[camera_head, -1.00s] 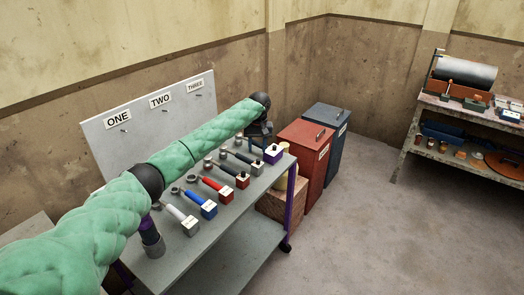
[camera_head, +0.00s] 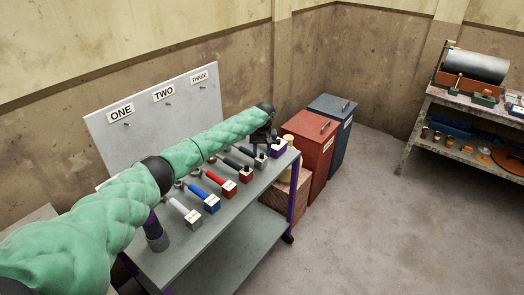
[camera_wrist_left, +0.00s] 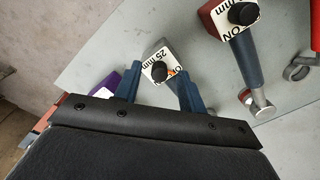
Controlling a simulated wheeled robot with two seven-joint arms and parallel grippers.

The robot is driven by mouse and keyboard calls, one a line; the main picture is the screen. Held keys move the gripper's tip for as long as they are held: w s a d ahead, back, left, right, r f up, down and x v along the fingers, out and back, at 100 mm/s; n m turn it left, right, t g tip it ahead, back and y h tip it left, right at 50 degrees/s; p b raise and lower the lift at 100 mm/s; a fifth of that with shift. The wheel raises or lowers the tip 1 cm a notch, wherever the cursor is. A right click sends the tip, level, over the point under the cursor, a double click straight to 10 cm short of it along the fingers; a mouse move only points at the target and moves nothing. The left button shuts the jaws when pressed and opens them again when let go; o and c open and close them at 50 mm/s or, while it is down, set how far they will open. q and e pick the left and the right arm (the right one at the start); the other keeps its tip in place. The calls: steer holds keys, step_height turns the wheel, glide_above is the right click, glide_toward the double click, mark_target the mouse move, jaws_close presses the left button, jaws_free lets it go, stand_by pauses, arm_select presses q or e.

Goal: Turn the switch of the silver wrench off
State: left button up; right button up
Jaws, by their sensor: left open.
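A wrench with a grey, silver-looking square block (camera_head: 260,161) lies near the far end of the grey cart top, in a row of wrenches. In the left wrist view its block (camera_wrist_left: 155,72) has a white face marked "25 mm", a round black switch knob (camera_wrist_left: 159,72) and a small red mark. My left gripper (camera_wrist_left: 160,82) is open, its two blue fingers on either side of this block; I cannot tell whether they touch it. In the head view the gripper (camera_head: 264,141) is low over the cart's far end. My right gripper is out of view.
A wrench with a red block (camera_wrist_left: 228,20) and dark handle lies close by, its label reading "ON". A purple block (camera_wrist_left: 104,86) is on the other side. Blue (camera_head: 207,203) and white-handled (camera_head: 185,212) wrenches lie nearer. Red (camera_head: 308,145) and dark blue (camera_head: 336,125) bins stand beyond the cart.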

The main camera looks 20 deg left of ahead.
arm_select(q)
steer(key=shift+w+f, duration=0.1)
steer(key=shift+f, duration=0.1)
steer(key=shift+r, duration=0.1)
jaws_close()
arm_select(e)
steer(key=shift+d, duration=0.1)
